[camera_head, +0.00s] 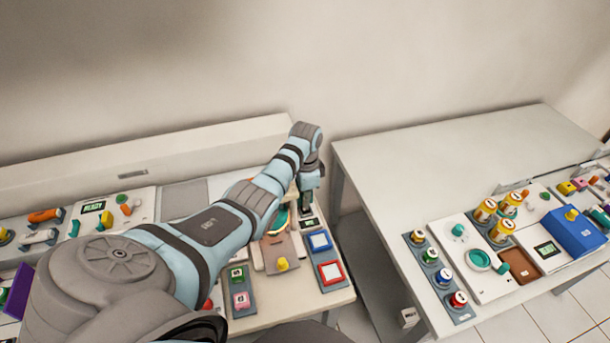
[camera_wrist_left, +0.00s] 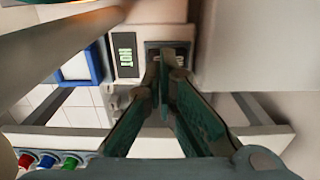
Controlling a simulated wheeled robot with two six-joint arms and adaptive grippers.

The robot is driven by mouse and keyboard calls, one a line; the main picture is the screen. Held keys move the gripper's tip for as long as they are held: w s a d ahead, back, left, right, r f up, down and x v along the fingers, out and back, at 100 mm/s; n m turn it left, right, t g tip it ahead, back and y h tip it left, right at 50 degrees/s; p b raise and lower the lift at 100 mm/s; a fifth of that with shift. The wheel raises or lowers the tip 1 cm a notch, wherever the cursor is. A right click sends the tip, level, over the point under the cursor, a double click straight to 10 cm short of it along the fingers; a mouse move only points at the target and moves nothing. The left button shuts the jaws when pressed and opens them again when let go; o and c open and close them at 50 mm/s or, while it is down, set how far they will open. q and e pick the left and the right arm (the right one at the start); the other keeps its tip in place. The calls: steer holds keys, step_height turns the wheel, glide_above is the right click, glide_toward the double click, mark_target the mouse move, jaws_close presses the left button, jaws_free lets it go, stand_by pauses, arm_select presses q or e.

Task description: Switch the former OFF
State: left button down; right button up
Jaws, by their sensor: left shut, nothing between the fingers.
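The former shows in the wrist view as a white unit with a display (camera_wrist_left: 125,56) reading HOT in green. A dark switch panel (camera_wrist_left: 182,48) sits beside the display, partly hidden by my fingertips. My left gripper (camera_wrist_left: 164,62) is shut and empty, with its tips at or just over that panel; I cannot tell whether they touch it. The switch position is hidden. In the head view, my left gripper (camera_head: 305,207) points down at the back right of the left table, near the small display (camera_head: 307,225). My right gripper is not in view.
A blue-framed pad (camera_head: 319,241) and a red-framed pad (camera_head: 330,273) lie in front of the display. A yellow knob (camera_head: 282,264) is on a brown plate nearby. A gap separates this table from the right table (camera_head: 430,160), whose back area is clear.

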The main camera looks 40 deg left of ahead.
mark_target(306, 209)
arm_select(q)
steer(key=shift+f+b, duration=0.7)
steer(key=shift+f, duration=0.25)
stand_by(0.4)
step_height(306, 209, up, 7)
steer(key=p, duration=0.7)
steer(key=shift+r, duration=0.1)
